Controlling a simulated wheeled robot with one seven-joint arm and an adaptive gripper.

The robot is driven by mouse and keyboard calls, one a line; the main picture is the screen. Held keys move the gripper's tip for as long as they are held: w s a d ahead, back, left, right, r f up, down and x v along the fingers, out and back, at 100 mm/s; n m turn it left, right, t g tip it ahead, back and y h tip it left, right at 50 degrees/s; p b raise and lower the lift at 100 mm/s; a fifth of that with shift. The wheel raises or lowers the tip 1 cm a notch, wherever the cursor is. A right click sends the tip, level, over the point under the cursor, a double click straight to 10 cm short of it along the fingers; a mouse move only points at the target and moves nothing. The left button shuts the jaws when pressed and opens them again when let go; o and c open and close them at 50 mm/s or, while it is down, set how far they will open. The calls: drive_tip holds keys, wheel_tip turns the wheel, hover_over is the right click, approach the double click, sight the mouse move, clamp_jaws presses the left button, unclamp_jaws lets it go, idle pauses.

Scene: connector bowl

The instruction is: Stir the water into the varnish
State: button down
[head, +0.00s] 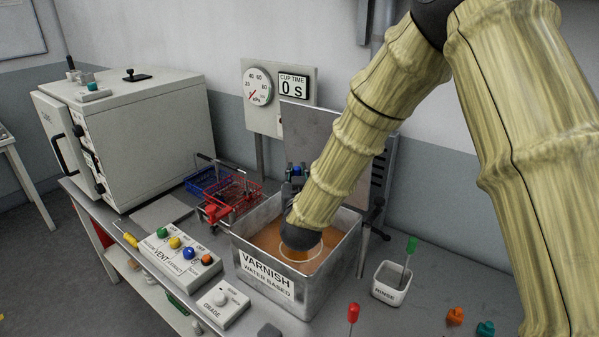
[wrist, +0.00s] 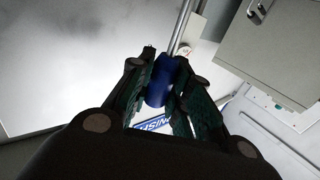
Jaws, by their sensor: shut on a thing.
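The varnish tank (head: 268,280) is an open metal box labelled "VARNISH WATER BASED", with orange-brown liquid (head: 268,238) inside. A pale ring (head: 301,254) shows on the liquid beside my wrist joint. My arm reaches down over the tank and hides part of the liquid. My gripper (wrist: 160,72) is shut on a blue handle (wrist: 157,90) in the wrist view. In the head view, a small dark and blue part, likely my gripper (head: 296,172), shows behind my forearm at the tank's back. The lower end of the blue-handled tool is hidden.
A rinse cup (head: 390,287) with a green-handled tool (head: 411,244) stands right of the tank. A red-handled tool (head: 352,313) is at the front. Red (head: 222,207) and blue wire baskets, a button box (head: 178,257) and a grade box (head: 222,304) lie left. An upright panel stands behind.

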drive_tip(key=shift+s+f+b, duration=0.25)
drive_tip(key=shift+f+b, duration=0.05)
drive_tip(key=shift+f, duration=0.3)
drive_tip(key=shift+w+a+f+b, duration=0.15)
drive_tip(key=shift+f+b, duration=0.15)
drive_tip(key=shift+f, duration=0.45)
wheel_tip(320, 180, down, 7)
drive_tip(key=b, duration=0.3)
drive_tip(key=shift+f+b, duration=0.2)
drive_tip(key=shift+b, duration=0.1)
